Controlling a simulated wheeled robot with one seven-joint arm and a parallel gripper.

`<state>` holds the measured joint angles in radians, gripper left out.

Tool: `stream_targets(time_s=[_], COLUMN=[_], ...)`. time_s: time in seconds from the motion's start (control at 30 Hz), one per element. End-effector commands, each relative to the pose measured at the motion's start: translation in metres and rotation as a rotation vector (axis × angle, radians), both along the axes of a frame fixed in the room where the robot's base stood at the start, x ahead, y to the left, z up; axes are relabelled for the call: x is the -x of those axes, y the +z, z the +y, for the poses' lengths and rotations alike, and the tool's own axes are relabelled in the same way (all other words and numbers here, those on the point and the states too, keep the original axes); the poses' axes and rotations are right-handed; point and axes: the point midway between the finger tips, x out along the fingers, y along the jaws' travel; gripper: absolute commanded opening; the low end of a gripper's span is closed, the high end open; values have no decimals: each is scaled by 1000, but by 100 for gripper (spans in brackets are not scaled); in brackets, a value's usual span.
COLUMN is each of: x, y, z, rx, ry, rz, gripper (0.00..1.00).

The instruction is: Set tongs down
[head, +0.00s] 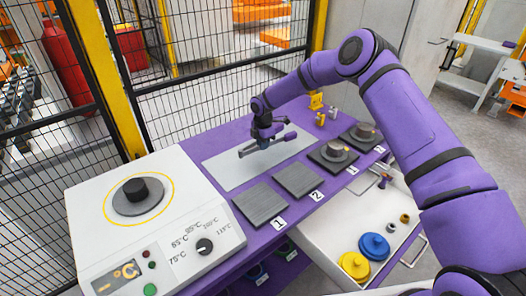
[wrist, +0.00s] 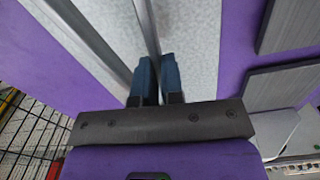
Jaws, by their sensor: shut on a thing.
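The tongs (head: 284,137) are a long dark grey tool, held roughly level over the pale grey mat (head: 226,174) on the purple bench. My gripper (head: 263,145) points down and is shut on the tongs. In the wrist view my gripper's blue fingers (wrist: 158,70) close around one grey bar of the tongs (wrist: 146,25). Another grey bar (wrist: 85,40) runs beside it at left. The pale mat (wrist: 195,40) lies beneath. I cannot tell whether the tongs touch the mat.
Two dark grey plates (head: 262,204) lie right of the mat by number labels. Two more plates carry round parts (head: 335,150). A white heater unit (head: 95,215) stands at left. An open drawer (head: 325,235) holds yellow and blue discs. Mesh fencing (head: 190,110) stands behind the bench.

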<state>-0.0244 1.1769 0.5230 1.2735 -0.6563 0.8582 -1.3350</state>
Motion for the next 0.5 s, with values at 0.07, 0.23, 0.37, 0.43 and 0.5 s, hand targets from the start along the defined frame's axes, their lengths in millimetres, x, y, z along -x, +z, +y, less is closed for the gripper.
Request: stream_targets(time_s=[0.07, 0.23, 0.37, 0.43, 0.5], x=[1, 1, 1, 1, 1], y=[-13, -34, -35, -35, -35], z=[0, 0, 0, 0, 0], rx=[-1, 0, 0, 0, 0], ry=[0, -1, -1, 0, 0], rz=[3, 1, -1, -1, 0], gripper=[0, 0, 0, 0, 0])
